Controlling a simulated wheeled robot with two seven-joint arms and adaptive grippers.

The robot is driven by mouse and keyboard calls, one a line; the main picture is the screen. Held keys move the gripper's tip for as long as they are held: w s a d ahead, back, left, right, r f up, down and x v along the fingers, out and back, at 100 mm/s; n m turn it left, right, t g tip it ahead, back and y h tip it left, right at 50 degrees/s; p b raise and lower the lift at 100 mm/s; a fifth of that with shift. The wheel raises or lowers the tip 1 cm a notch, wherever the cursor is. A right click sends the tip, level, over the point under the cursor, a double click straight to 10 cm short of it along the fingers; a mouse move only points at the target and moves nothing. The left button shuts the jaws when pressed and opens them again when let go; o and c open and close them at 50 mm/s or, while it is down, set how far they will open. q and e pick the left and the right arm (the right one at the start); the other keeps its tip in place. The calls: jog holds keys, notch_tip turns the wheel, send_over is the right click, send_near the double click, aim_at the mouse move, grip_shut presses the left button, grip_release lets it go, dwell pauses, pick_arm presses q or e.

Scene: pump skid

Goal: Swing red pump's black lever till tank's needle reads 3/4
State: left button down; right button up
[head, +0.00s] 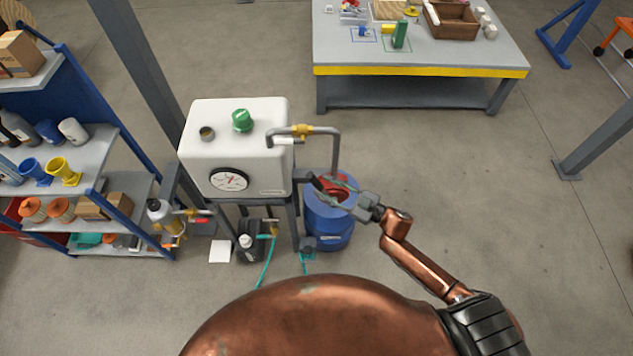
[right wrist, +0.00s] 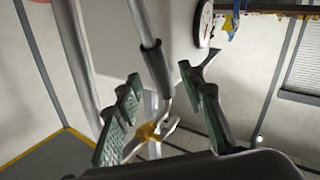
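The red pump (head: 338,187) sits on top of a blue drum (head: 331,225), partly hidden by my right gripper (head: 338,198). A short dark piece, seemingly the black lever (head: 317,183), sticks out up and left of the pump. The white tank (head: 234,135) stands left of it. Its round gauge (head: 229,180) has a red needle, too small to read. In the right wrist view, my right gripper (right wrist: 165,110) has its green-padded fingers apart. A grey rod with a dark sleeve (right wrist: 156,65) shows between or beyond them; contact is unclear. My left gripper is not in view.
A loaded shelf (head: 85,150) stands at the left, a workbench (head: 420,72) at the back. The floor right of the drum is clear.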

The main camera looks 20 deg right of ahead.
aim_at(319, 184)
jog(key=shift+x, duration=2)
jog(key=shift+c, duration=0.4)
grip_shut()
